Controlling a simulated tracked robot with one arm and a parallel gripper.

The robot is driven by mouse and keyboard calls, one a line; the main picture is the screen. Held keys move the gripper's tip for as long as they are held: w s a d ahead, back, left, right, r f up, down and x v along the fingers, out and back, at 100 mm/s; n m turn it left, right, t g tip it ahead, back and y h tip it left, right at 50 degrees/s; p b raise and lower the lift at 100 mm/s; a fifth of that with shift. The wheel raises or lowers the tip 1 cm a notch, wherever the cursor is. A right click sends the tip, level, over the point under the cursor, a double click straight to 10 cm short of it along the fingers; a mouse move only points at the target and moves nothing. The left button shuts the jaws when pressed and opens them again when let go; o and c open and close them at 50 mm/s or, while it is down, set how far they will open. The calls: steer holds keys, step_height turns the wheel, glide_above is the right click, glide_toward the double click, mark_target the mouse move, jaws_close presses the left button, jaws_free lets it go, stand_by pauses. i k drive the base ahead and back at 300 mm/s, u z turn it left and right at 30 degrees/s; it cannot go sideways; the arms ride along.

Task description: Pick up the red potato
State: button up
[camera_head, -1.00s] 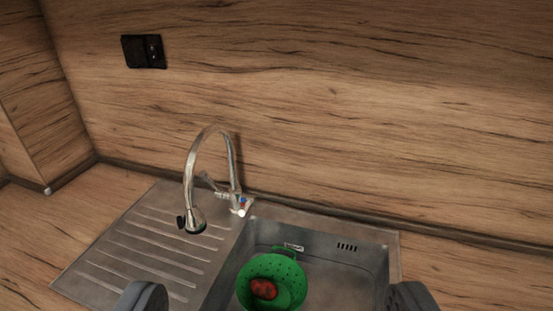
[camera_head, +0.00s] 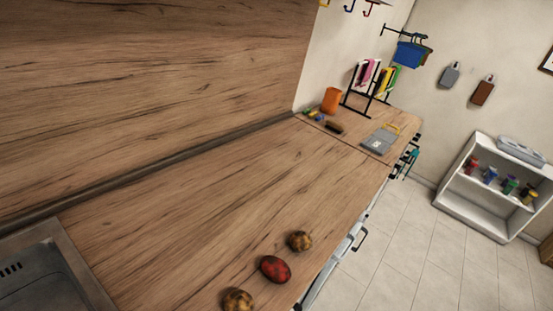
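A red potato (camera_head: 275,269) lies on the wooden worktop (camera_head: 190,225), near its front edge in the lower middle of the picture. A yellow-brown potato (camera_head: 299,241) lies just beyond it, and another yellow-brown potato (camera_head: 237,301) lies on its near side, partly cut by the bottom of the picture. The three lie in a loose row with small gaps. My gripper does not show in this view, so its fingers cannot be judged.
The steel sink (camera_head: 92,290) is at the lower left. An orange cup (camera_head: 331,100), a rack (camera_head: 368,82) and a grey board (camera_head: 380,140) stand farther along. White shelves (camera_head: 470,208) stand across the tiled floor. The worktop between sink and potatoes is clear.

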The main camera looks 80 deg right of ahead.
mark_target(276, 271)
steer(key=z, duration=1.2)
steer(key=k, duration=0.45)
steer(key=z, duration=0.45)
steer(key=i, duration=0.5)
steer(key=z, duration=0.25)
steer(key=k, duration=0.55)
steer(key=u, duration=0.35)
steer(key=i, duration=0.35)
steer(key=z, duration=0.05)
